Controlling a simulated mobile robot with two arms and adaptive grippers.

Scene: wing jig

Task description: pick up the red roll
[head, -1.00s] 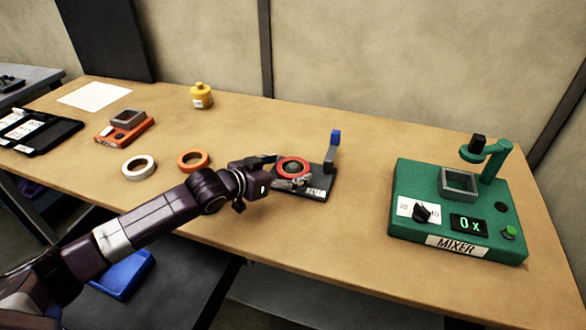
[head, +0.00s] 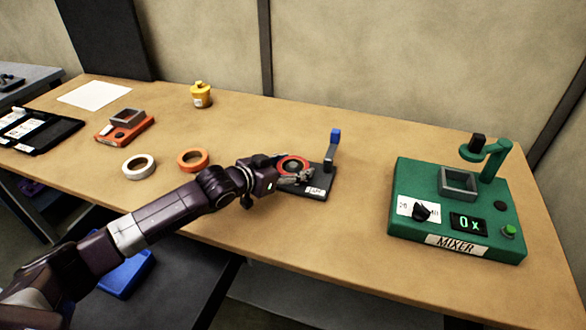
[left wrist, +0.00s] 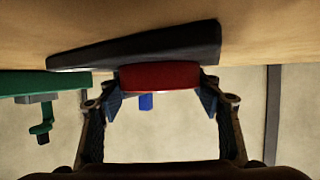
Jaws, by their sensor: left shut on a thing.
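The red roll (head: 292,164) is a ring on a small dark base (head: 316,189) with a blue-topped upright lever. My left gripper (head: 292,173) is at the roll, with its fingers on either side of it. In the left wrist view the red roll (left wrist: 160,76) sits between the two fingertips, against the dark base (left wrist: 140,46). The left gripper is shut on the roll. Whether the roll has lifted off the base I cannot tell. My right gripper is not in view.
An orange roll (head: 193,160) and a white roll (head: 139,167) lie left of the dark base. A green mixer (head: 455,210) stands at the right. A yellow bottle (head: 201,95) stands farther back. The table between base and mixer is clear.

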